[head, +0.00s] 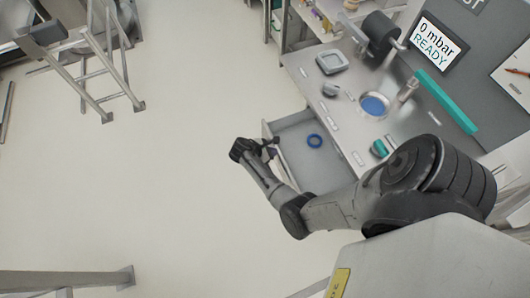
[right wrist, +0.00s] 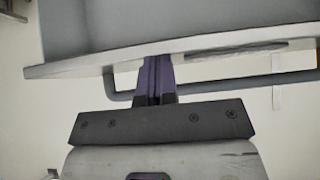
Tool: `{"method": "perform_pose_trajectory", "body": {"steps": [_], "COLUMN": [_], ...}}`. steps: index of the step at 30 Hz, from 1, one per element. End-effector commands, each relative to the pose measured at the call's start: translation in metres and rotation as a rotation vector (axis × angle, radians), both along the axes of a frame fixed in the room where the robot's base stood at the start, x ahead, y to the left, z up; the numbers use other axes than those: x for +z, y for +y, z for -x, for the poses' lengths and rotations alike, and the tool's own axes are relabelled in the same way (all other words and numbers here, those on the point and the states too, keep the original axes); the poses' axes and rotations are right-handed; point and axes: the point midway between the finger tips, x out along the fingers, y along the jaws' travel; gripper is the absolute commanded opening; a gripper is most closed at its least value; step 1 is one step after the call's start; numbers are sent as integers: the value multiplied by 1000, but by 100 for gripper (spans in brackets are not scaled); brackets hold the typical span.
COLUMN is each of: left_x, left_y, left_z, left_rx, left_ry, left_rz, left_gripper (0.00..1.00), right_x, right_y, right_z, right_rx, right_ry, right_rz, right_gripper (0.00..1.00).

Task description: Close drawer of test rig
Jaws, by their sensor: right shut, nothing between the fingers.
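The test rig's drawer (head: 291,134) stands pulled out from under the workbench, with a blue ring (head: 314,141) lying inside. My right gripper (head: 270,147) is at the drawer's outer front side. In the right wrist view, the shut, empty fingers (right wrist: 156,66) reach to the drawer front's pale edge (right wrist: 90,62), over the grey bar handle (right wrist: 215,91). I cannot tell whether they touch the front. My left gripper is in neither view.
The bench top (head: 318,90) holds a small scale (head: 332,62), a blue-centred round dish (head: 374,105) and other parts. A screen (head: 437,43) reads "0 mbar READY". The floor (head: 150,180) left of the drawer is clear. A metal step frame (head: 100,65) stands at the upper left.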

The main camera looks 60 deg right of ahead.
Motion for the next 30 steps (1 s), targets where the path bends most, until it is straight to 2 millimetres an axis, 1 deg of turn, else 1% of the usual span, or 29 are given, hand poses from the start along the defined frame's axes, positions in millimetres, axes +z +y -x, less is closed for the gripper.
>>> {"method": "perform_pose_trajectory", "body": {"steps": [1, 3, 9, 15, 21, 30], "left_x": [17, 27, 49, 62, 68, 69], "left_y": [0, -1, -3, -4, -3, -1], "left_z": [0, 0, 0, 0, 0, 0], "left_rx": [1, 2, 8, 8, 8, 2], "left_ry": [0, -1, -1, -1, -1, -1], "left_rz": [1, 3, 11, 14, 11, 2], "left_gripper": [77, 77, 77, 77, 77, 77], "right_x": [9, 9, 6, 3, 1, -1], "right_y": [-12, -24, -58, -85, -101, -106], "right_z": [11, 21, 50, 72, 85, 91], "right_rx": [-2, -1, -1, -1, 0, 0], "right_ry": [7, 7, 6, 5, 3, 1], "right_rz": [4, 3, 4, 2, 1, -1], "right_gripper": [0, 0, 0, 0, 0, 0]}}
